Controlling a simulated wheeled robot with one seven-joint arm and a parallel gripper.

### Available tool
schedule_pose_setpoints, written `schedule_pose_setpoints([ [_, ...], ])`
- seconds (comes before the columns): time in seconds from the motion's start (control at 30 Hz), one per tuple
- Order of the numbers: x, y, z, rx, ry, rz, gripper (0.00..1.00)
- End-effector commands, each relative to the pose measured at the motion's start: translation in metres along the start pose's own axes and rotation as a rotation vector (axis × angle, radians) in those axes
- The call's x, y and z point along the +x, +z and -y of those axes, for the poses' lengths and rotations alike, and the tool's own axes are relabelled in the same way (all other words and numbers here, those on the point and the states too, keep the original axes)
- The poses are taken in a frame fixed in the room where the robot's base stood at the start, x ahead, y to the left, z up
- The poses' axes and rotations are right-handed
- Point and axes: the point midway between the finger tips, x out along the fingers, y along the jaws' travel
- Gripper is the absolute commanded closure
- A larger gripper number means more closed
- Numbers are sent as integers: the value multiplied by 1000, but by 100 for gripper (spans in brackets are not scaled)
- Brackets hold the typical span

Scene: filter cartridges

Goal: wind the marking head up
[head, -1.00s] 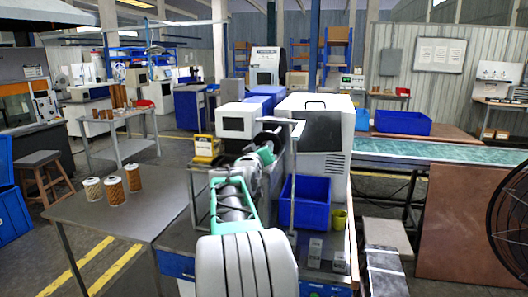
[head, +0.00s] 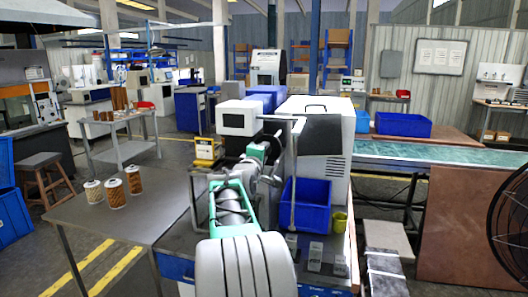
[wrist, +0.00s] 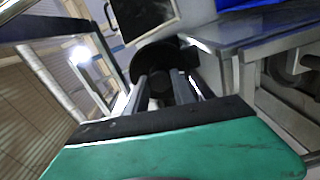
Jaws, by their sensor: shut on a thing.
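My gripper (wrist: 162,92) is shut on a dark knob (wrist: 160,80) in the wrist view, with one grey finger on each side of it. The knob is in front of a black round handwheel (wrist: 150,52). In the head view the black wheel (head: 272,148) shows partly behind my arm, beside a grey upright post; the fingertips are hidden there. I cannot tell which part is the marking head.
A blue bin (head: 306,204) and a yellow-green cup (head: 339,221) stand right of my arm on the bench. A yellow device (head: 206,150) stands left of it. Several filter cartridges (head: 114,193) stand on the left table (head: 150,208). A conveyor (head: 430,152) runs at right.

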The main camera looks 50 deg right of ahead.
Motion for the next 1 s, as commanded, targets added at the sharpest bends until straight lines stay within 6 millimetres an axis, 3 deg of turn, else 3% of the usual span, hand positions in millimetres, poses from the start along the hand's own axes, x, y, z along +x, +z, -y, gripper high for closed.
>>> schedule_pose_setpoints([
  [1.0,0,-1,0,-922,-4,15,100],
])
